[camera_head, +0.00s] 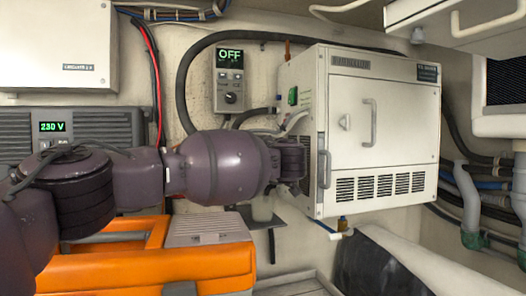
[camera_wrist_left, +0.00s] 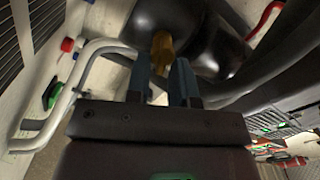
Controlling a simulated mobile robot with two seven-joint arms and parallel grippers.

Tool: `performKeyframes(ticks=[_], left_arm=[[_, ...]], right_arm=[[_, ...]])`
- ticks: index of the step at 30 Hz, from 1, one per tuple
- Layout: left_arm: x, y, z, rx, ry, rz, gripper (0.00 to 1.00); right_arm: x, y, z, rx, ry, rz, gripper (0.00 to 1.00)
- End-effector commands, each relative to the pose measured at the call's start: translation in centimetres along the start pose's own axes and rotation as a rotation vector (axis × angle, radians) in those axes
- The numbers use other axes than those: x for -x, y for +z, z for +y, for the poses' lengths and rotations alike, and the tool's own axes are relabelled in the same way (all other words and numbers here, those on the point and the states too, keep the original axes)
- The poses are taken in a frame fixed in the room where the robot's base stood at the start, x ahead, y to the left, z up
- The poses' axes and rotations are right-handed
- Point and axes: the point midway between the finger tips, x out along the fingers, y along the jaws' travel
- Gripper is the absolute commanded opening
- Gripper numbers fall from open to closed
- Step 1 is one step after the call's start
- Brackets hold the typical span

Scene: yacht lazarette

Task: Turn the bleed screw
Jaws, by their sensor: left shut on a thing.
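The bleed screw (camera_wrist_left: 162,46) is a small brass-coloured piece in the left wrist view, in front of a dark rounded body. The two blue-grey fingers of my left gripper (camera_wrist_left: 162,70) stand on either side of it and are shut on it. The screw's far end is partly hidden by the fingers and shadow. In the head view my left arm reaches from the left to the side of the white cabinet (camera_head: 385,140); its fingers and the screw are hidden there. My right gripper is in neither view.
A control panel reading OFF (camera_head: 230,75) hangs on the wall left of the cabinet. A brass fitting with a blue handle (camera_head: 342,224) is under the cabinet. An orange case (camera_head: 160,268) stands below my arm. White pipes (camera_wrist_left: 85,60) and dark hoses lie close to the gripper.

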Motion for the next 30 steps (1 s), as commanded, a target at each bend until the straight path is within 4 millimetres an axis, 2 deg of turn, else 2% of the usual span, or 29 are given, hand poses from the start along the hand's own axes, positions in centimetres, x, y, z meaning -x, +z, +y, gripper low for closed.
performKeyframes(ticks=[12,27,28,30], left_arm=[[0.01,0.04,-0.24,0.188,0.0,-0.001,0.0],[-0.01,0.1,-0.29,0.21,0.0,-0.001,0.0],[-0.01,0.1,-0.29,0.21,0.0,-0.001,0.24],[-0.01,0.1,-0.29,0.21,0.0,-0.001,0.34]], right_arm=[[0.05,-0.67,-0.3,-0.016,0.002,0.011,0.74],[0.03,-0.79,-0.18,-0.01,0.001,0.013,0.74],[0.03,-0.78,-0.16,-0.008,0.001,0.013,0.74],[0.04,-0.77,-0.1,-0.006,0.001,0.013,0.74]])
